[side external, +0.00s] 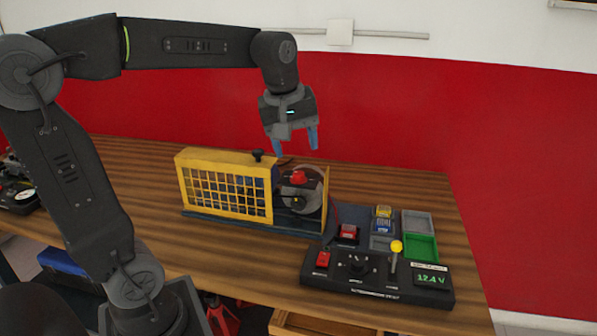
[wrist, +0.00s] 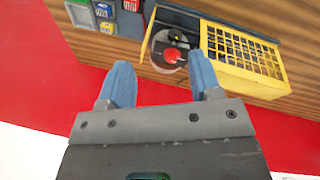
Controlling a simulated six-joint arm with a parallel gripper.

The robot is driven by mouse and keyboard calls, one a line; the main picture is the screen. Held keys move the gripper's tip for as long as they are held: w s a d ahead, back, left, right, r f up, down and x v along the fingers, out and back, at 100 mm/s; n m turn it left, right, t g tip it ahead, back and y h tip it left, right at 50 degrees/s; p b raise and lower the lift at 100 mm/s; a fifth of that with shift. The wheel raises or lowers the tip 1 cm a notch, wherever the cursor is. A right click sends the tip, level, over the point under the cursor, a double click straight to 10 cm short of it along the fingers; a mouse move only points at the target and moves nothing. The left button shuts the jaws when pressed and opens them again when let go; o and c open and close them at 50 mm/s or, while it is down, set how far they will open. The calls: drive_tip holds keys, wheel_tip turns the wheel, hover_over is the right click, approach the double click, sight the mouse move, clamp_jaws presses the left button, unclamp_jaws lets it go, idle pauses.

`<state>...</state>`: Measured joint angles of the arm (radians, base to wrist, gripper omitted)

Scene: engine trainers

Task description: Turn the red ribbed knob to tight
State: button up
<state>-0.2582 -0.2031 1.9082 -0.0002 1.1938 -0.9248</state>
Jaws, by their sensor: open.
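The red ribbed knob (side external: 298,177) sits on the engine trainer, in the open bay to the right of the yellow mesh guard (side external: 226,184). In the wrist view the red knob (wrist: 172,55) shows beyond and between my fingertips, in front of a round grey disc. My gripper (side external: 295,146) has blue fingers, spread apart and empty. It hangs above the trainer, clear of the knob, and the blue fingers also show in the wrist view (wrist: 163,78). The knob's ribs and any tight mark are too small to make out.
A black control panel (side external: 375,286) with switches, a yellow-topped lever (side external: 396,248) and a 12.4 V display (side external: 431,278) stands at the front right. Green and grey trays (side external: 421,248) lie behind it. The wooden table (side external: 400,185) is clear behind the trays.

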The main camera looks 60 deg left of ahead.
drive_tip(key=w+a+n+g, duration=0.2)
drive_tip(key=w+a+n, duration=0.3)
drive_tip(key=a+n, duration=0.15)
drive_tip(key=n, duration=0.7)
approach(299, 173)
drive_tip(key=shift+g+h, duration=0.4)
drive_tip(key=f, duration=0.6)
drive_tip(key=a+f, duration=0.1)
drive_tip(key=f, duration=0.2)
drive_tip(key=shift+w+f, duration=0.2)
drive_tip(key=shift+w, duration=0.15)
drive_tip(key=shift+c, duration=0.4)
drive_tip(key=c, duration=0.9)
drive_tip(key=shift+o, duration=0.2)
